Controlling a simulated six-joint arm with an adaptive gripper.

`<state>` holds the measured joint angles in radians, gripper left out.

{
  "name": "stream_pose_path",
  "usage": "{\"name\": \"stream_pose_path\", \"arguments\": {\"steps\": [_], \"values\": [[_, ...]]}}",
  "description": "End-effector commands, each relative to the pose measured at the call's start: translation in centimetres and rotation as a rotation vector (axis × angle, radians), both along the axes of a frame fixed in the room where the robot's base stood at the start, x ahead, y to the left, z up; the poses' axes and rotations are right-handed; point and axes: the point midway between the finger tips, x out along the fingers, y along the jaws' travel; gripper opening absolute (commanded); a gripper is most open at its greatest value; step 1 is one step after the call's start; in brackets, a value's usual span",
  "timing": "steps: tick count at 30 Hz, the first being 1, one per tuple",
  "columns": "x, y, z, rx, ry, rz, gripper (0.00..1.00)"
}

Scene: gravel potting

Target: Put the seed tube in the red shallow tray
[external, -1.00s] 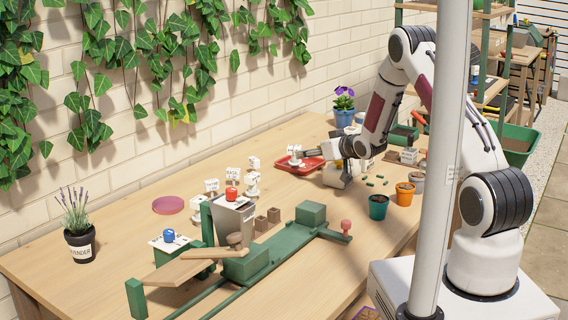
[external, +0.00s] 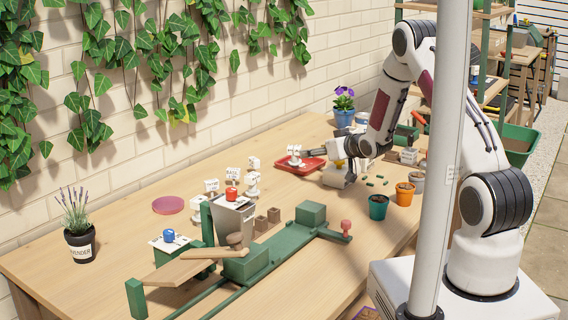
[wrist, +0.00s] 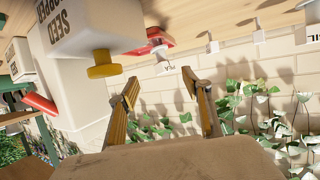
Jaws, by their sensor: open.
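My gripper (external: 334,149) is just right of the tray, above the white seed hopper (external: 336,179). In the wrist view its fingers (wrist: 167,95) are apart with nothing between them.
The hopper's yellow knob (wrist: 102,65) is close to my left finger in the wrist view. A teal pot (external: 378,207) and an orange pot (external: 404,194) stand near the front edge. A green press (external: 265,255) fills the front middle. Bare table lies left of the tray.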

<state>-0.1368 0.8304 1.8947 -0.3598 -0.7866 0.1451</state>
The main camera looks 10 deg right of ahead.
Motion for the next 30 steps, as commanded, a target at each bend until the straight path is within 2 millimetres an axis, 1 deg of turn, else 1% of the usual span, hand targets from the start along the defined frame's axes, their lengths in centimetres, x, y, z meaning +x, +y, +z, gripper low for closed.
{"name": "stream_pose_path", "arguments": {"steps": [7,11,14,20,26,30], "values": [[0.0,-0.1,0.1,-0.001,0.001,-0.001,0.49],[-0.1,-0.4,0.7,-0.007,0.005,-0.009,0.49],[-0.2,-0.9,1.7,-0.017,0.013,-0.020,0.49],[-0.9,-2.5,4.4,-0.045,0.039,-0.056,0.49],[-2.2,-4.3,7.3,-0.075,0.073,-0.096,0.49],[-3.5,-5.6,9.4,-0.095,0.100,-0.126,0.49]]}}
